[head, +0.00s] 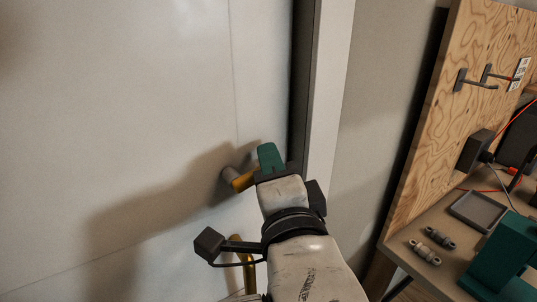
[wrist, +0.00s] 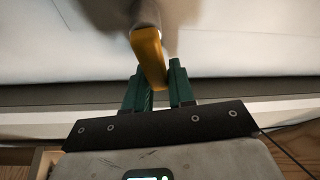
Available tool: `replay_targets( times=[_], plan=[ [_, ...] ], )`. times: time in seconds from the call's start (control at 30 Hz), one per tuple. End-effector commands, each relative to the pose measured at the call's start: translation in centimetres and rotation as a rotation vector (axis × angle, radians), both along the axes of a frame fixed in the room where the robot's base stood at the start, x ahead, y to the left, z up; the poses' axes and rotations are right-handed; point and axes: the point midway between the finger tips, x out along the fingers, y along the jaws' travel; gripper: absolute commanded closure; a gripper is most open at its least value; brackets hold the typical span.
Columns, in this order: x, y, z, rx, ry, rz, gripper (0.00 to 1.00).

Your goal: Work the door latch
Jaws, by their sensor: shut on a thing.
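The door (head: 120,110) is a large pale panel filling the left of the head view, and it looks closed against its frame. Its latch handle (head: 241,182) has a grey end and a yellow lever, near the door's right edge. My gripper (head: 268,158) has green fingers and reaches the lever from the right, partly hiding it. In the wrist view the yellow lever (wrist: 150,55) runs down from a grey end to between the two green fingers of my gripper (wrist: 158,85). The fingers are shut on the lever's free end.
The white door frame (head: 328,90) stands just right of the door. A workbench (head: 405,258) at the right holds a grey tray (head: 478,211), small grey parts (head: 425,252) and a green machine (head: 505,255). A plywood board (head: 455,120) rises behind it.

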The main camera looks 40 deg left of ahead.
Motion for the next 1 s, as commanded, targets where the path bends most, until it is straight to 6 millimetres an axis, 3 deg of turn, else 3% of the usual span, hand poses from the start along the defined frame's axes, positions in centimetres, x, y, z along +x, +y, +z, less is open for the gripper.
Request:
replay_targets(
  times=[0.3,0.87,0.9,1.0],
  plan=[
    [0.17,-0.07,-0.77,0.048,0.125,-0.001,1.0],
    [0.19,-0.08,-0.98,0.058,0.154,-0.001,1.0],
    [0.19,-0.08,-0.98,0.058,0.154,-0.001,0.74],
    [0.18,-0.08,-0.96,0.058,0.153,-0.001,0.65]
  ],
)
